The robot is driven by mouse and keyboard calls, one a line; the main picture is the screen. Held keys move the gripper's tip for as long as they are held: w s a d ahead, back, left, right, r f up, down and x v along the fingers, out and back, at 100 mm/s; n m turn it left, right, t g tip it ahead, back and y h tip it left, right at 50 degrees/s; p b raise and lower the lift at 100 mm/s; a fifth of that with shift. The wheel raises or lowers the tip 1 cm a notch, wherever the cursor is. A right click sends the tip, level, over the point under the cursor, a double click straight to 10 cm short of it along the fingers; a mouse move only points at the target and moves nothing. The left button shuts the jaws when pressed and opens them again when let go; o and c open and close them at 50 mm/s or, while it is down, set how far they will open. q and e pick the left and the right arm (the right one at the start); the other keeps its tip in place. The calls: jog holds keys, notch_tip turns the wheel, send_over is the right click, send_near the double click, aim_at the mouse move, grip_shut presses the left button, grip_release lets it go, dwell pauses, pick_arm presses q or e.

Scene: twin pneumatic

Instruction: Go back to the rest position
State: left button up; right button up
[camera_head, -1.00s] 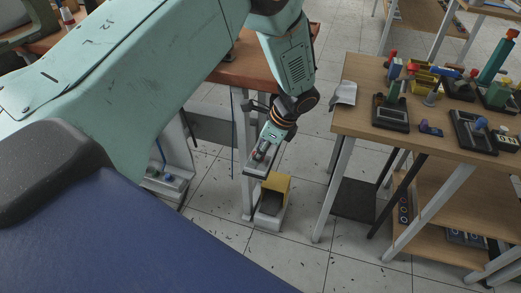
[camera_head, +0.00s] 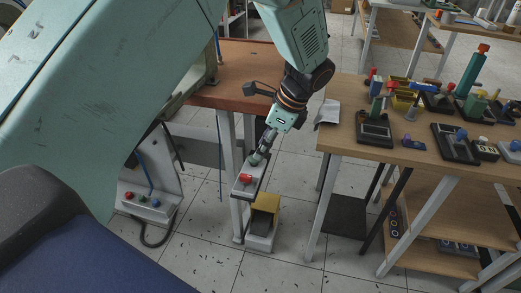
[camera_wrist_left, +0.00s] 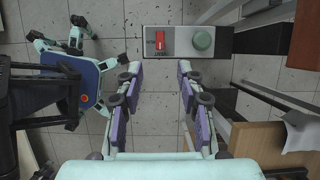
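My left arm reaches in from the left in the head view, and its gripper (camera_head: 262,149) is above a small grey control box (camera_head: 236,191) with a red button (camera_head: 245,179). In the left wrist view the gripper (camera_wrist_left: 158,72) has its two fingers with purple pads spread wide, with nothing between them. Whether the fingers touch the box is hard to tell in the head view. My right gripper is in neither view.
A yellow-and-grey pedal unit (camera_head: 265,203) stands on the floor below the box. A brown-topped workbench (camera_head: 236,84) is behind it. On the right, a wooden table (camera_head: 345,134) holds several fixtures and switches. Bare tiled floor (camera_head: 215,262) lies in front.

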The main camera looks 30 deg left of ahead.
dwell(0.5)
pick_arm(q)
jog(key=w+d+f+n+t+h, duration=0.2)
jog(key=w+d+f+n+t, duration=0.1)
jog(key=f+n, duration=0.1)
jog(key=s+d+f+n+t+h, duration=0.2)
jog(key=s+f+n, duration=0.4)
jog(key=s+f, duration=0.3)
jog(key=s+a+f+n+g, duration=0.1)
jog(key=s+f, duration=0.3)
jog(key=s, duration=0.9)
jog(key=s+a+f+n+g, duration=0.1)
jog(key=s+f+n, duration=0.3)
jog(key=s, duration=1)
jog(key=shift+f+n+g, duration=0.3)
jog(key=shift+f+g, duration=0.05)
jog(key=shift+g, duration=0.55)
jog(key=shift+s, duration=0.15)
